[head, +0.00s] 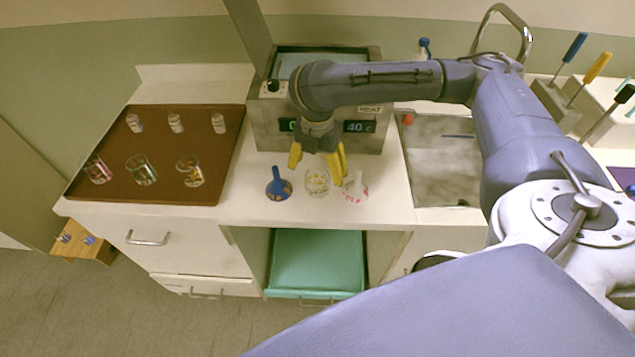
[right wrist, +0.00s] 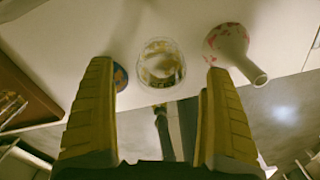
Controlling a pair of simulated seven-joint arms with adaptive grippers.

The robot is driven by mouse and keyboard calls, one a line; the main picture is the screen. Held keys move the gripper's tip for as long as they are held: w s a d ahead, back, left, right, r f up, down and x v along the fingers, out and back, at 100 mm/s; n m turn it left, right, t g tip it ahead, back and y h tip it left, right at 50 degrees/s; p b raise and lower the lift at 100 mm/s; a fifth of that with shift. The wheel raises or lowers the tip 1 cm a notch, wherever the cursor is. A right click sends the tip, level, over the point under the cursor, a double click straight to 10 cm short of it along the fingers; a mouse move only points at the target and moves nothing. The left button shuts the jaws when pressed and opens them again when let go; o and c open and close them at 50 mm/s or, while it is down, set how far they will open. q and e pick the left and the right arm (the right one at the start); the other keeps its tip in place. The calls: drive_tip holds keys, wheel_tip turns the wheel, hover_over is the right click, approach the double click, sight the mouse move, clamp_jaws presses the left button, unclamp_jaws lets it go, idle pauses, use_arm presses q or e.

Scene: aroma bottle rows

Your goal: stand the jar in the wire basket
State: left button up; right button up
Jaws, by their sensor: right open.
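A small clear glass jar (head: 317,182) with pale yellowish contents stands upright on the white counter, between a blue flask and a white-pink flask. My right gripper (head: 318,170) is open above and slightly behind it, fingers pointing down. In the right wrist view the jar (right wrist: 161,62) shows in the gap between the two yellow fingers (right wrist: 160,70), and nothing is held. I cannot make out a wire basket in either view. My left gripper is not in view.
The blue flask (head: 279,186) and white-pink flask (head: 355,188) stand close on either side. A heater box (head: 375,140) is behind. A brown tray (head: 150,165) at left carries small bottles and glasses. A sink (head: 440,180) is at right.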

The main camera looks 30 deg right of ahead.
drive_tip(key=shift+s+a+f, duration=0.1)
drive_tip(key=shift+s+f, duration=0.05)
drive_tip(key=shift+f, duration=2.45)
drive_tip(key=c, duration=1.4)
drive_tip(key=shift+r, duration=0.15)
